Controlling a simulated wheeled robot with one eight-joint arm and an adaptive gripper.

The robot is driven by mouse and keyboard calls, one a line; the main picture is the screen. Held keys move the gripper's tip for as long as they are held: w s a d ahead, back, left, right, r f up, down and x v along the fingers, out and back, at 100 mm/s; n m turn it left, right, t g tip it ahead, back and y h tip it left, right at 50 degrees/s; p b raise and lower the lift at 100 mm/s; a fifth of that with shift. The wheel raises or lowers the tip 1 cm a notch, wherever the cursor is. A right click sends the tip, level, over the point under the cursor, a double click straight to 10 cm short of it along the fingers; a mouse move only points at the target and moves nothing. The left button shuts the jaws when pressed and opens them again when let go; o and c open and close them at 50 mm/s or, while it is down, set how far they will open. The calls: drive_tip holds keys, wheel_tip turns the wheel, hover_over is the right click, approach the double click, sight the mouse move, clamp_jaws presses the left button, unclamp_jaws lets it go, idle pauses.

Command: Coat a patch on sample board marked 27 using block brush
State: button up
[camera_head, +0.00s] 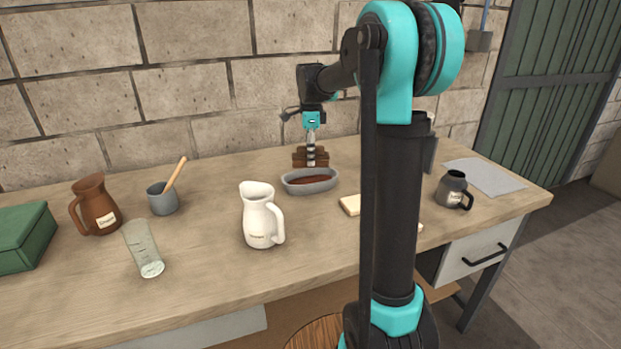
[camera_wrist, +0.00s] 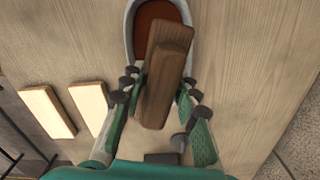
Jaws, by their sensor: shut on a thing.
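My gripper (camera_head: 311,138) is shut on a brown wooden block brush (camera_head: 310,159), which also shows between the fingers in the wrist view (camera_wrist: 164,75). An oval grey tray (camera_head: 292,188) with reddish-brown content lies just in front of the brush in the head view. In the wrist view the brush overlaps the tray (camera_wrist: 129,34); I cannot tell whether it touches the content. Two pale boards, a left one (camera_wrist: 46,111) and a right one (camera_wrist: 90,106), lie side by side on the table. My arm partly hides them in the head view (camera_head: 350,205). No number is readable on them.
A white pitcher (camera_head: 260,216) stands left of the tray. Further left are a clear beaker (camera_head: 143,250), a grey cup (camera_head: 162,199) with a wooden handle in it, a brown jug (camera_head: 97,207) and a green box (camera_head: 22,236). A dark jug (camera_head: 453,189) and a grey sheet (camera_head: 487,177) are at right.

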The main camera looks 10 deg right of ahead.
drive_tip(key=shift+r, duration=0.15)
idle(0.5)
drive_tip(key=shift+r, duration=1.85)
